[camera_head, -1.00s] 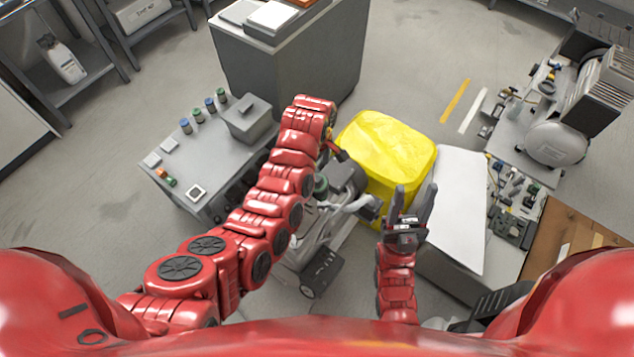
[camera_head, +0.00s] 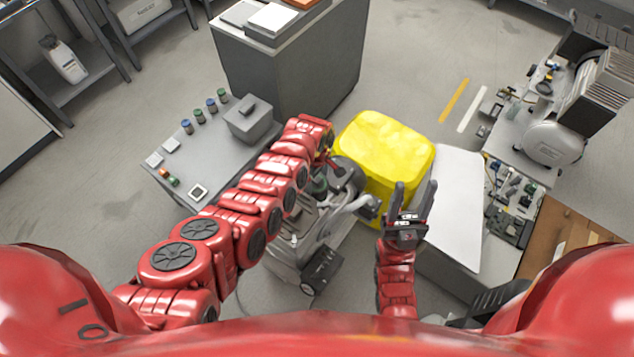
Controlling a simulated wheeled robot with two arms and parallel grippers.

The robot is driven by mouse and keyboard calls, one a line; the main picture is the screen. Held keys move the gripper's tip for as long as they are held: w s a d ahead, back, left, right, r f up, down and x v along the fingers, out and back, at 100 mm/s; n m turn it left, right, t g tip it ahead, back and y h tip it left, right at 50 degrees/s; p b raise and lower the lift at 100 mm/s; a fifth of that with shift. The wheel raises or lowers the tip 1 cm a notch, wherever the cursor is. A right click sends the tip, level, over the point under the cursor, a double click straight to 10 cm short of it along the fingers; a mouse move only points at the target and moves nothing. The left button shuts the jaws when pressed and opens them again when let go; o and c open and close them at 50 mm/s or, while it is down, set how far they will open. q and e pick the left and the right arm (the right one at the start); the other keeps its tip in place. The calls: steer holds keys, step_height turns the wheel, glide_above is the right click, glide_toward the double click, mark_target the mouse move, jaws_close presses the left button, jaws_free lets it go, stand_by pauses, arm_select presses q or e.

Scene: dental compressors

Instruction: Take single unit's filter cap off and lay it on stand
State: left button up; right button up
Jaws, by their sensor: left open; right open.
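The single compressor unit (camera_head: 340,205) stands on the floor below my arms, partly hidden by my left arm. A dark green round part (camera_head: 319,184) on it may be the filter cap, but I cannot confirm this. My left gripper (camera_head: 326,160) is open and points down close above the unit's top; its fingers are mostly hidden by the wrist. My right gripper (camera_head: 412,200) is open and empty, fingers up, right of the unit. A white-topped stand (camera_head: 462,205) is at the right; its top is bare. I cannot tell whether it is the named stand.
A yellow block (camera_head: 385,150) sits just behind the unit. A grey bench (camera_head: 190,165) at left holds several small jars (camera_head: 211,105) and a grey box (camera_head: 248,120). A dark cabinet (camera_head: 290,75) stands behind. Another compressor (camera_head: 553,140) and loose parts lie at right.

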arm_select(q)
steer(key=c, duration=1)
steer(key=shift+r, duration=0.15)
